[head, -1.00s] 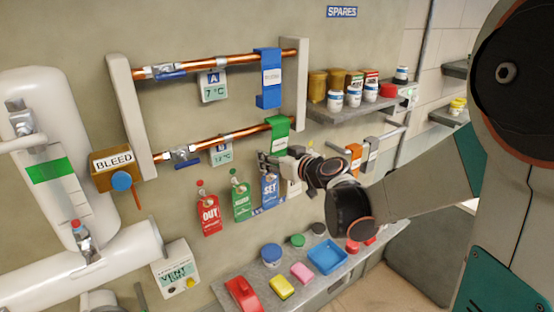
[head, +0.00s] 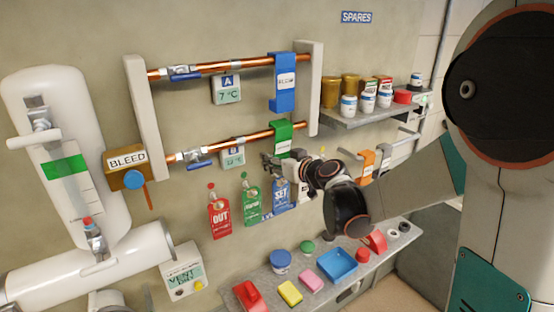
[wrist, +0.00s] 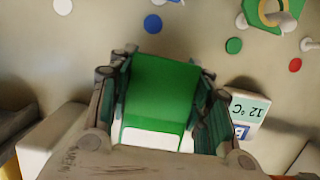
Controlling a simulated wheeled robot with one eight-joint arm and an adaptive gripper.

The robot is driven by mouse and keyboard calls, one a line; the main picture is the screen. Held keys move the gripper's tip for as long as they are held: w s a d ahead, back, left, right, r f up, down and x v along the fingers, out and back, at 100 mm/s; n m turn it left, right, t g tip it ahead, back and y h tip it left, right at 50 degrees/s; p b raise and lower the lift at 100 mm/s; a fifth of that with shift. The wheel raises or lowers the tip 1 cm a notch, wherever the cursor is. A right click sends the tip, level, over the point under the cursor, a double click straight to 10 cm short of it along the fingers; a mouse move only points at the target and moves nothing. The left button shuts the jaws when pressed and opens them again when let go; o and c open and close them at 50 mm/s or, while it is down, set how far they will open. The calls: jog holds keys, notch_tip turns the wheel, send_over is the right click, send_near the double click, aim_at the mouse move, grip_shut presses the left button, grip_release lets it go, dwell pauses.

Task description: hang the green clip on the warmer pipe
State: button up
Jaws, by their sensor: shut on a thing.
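The green clip (head: 283,132) is at the right part of the lower copper pipe (head: 225,143), with its top at pipe height. I cannot tell whether its hook rests on the pipe. My gripper (head: 279,163) is shut on the clip's lower part. In the wrist view the clip (wrist: 160,92) fills the space between my fingers (wrist: 160,110), its white label towards me. The lower pipe's gauge B (head: 233,156) reads 12 °C, also in the wrist view (wrist: 244,110). The upper copper pipe (head: 215,68) has gauge A (head: 227,90), reading 7 °C.
A blue clip (head: 284,88) hangs on the upper pipe, above the green one. Red (head: 219,217), green (head: 251,203) and blue (head: 280,198) tags hang below. A shelf of jars (head: 368,112) is at right; an orange clip (head: 367,165) hangs below it.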

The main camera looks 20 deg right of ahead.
jog(key=o, duration=1.2)
jog(key=shift+c, duration=0.2)
